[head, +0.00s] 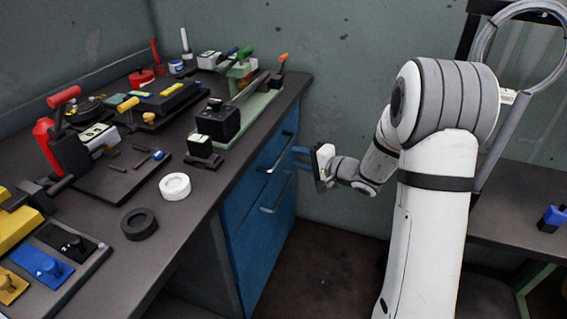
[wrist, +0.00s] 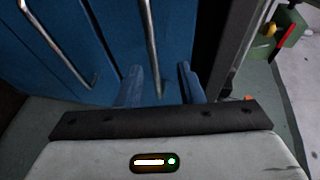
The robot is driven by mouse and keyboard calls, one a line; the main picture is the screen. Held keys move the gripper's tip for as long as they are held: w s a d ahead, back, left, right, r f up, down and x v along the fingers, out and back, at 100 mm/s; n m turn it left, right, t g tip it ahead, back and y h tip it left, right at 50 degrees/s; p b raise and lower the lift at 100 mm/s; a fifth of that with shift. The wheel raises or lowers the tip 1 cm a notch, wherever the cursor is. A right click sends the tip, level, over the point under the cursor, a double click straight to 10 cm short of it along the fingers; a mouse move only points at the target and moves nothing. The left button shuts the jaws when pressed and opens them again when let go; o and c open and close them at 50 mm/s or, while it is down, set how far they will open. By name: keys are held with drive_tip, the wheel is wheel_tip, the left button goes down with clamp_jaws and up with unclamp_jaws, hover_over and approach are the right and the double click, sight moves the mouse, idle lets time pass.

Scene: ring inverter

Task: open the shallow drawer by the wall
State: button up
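The shallow drawer (head: 241,193) is the upper blue front under the bench, at the end nearer the wall; in the wrist view it is the blue front (wrist: 173,40) in the middle. It looks closed. Its metal bar handle (head: 278,152) also shows in the wrist view (wrist: 151,45). My gripper (head: 297,159) has its blue fingers apart and pointing at the drawer front. In the wrist view the near end of the handle lies between the fingers (wrist: 160,70). I cannot tell whether either finger touches it.
A lower blue drawer (head: 255,245) with its own handle (head: 274,197) is below. The dark bench top (head: 190,228) overhangs and carries tools, a white ring (head: 174,186) and a black ring (head: 139,223). Floor (head: 320,250) before the drawers is clear. Another bench (head: 515,215) stands right.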

sight(284, 150)
drive_tip(key=shift+m+t, duration=0.3)
drive_tip(key=shift+t, duration=0.2)
drive_tip(key=x, duration=0.5)
drive_tip(key=w+d+f+x, duration=0.1)
drive_tip(key=x, duration=0.2)
drive_tip(key=shift+f+b, duration=0.15)
drive_tip(key=shift+b, duration=0.15)
clamp_jaws()
